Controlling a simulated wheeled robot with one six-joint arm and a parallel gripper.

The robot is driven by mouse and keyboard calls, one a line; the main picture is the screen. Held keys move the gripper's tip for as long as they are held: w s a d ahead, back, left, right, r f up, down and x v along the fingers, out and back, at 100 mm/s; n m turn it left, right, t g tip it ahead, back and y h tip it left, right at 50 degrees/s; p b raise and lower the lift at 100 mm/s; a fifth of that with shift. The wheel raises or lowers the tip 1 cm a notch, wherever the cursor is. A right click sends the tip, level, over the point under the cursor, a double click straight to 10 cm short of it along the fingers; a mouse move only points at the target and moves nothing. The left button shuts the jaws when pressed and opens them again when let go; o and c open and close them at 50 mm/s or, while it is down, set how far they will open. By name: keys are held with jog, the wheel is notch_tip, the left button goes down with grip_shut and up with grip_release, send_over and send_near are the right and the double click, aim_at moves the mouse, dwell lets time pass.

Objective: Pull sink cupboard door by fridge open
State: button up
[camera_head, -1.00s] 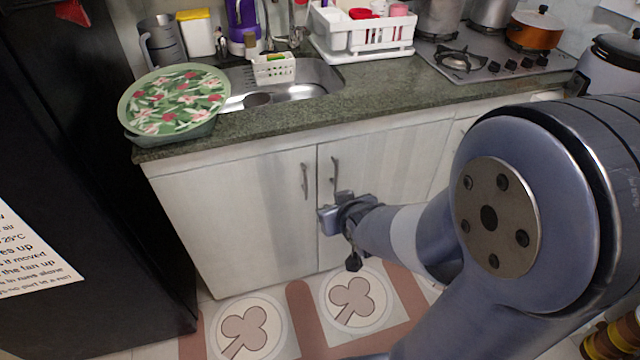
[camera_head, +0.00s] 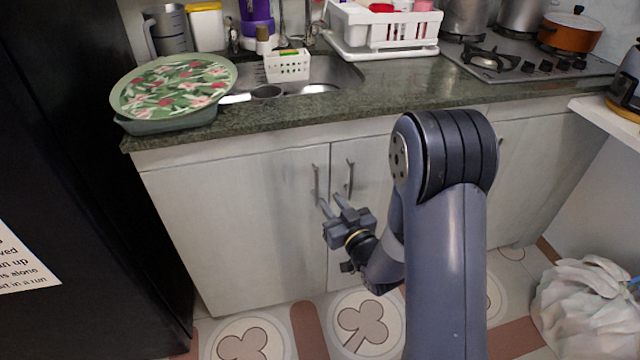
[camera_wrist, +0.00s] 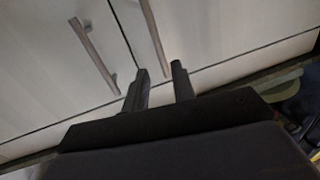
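The sink cupboard door by the fridge (camera_head: 240,225) is pale grey and closed. Its upright bar handle (camera_head: 316,184) is near its right edge. My gripper (camera_head: 332,204) is open and points at the doors, with its fingertips close to the lower end of this handle. In the wrist view, the two fingers (camera_wrist: 160,72) are apart, and the lit end of a bar handle (camera_wrist: 153,32) shows between their tips. I cannot tell whether they touch it. The neighbouring door's handle (camera_head: 349,177) is close by on the right; a second handle also shows in the wrist view (camera_wrist: 93,56).
The black fridge (camera_head: 90,180) stands left of the cupboard. The green countertop (camera_head: 400,95) overhangs the doors and holds a floral tray (camera_head: 172,85) and a dish rack (camera_head: 385,30). A white bag (camera_head: 580,310) lies at right. The floor before the left door is clear.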

aim_at(318, 184)
jog(key=x, duration=0.8)
jog(key=shift+w+a, duration=0.2)
jog(key=shift+w, duration=0.15)
jog(key=shift+c, duration=0.2)
grip_shut()
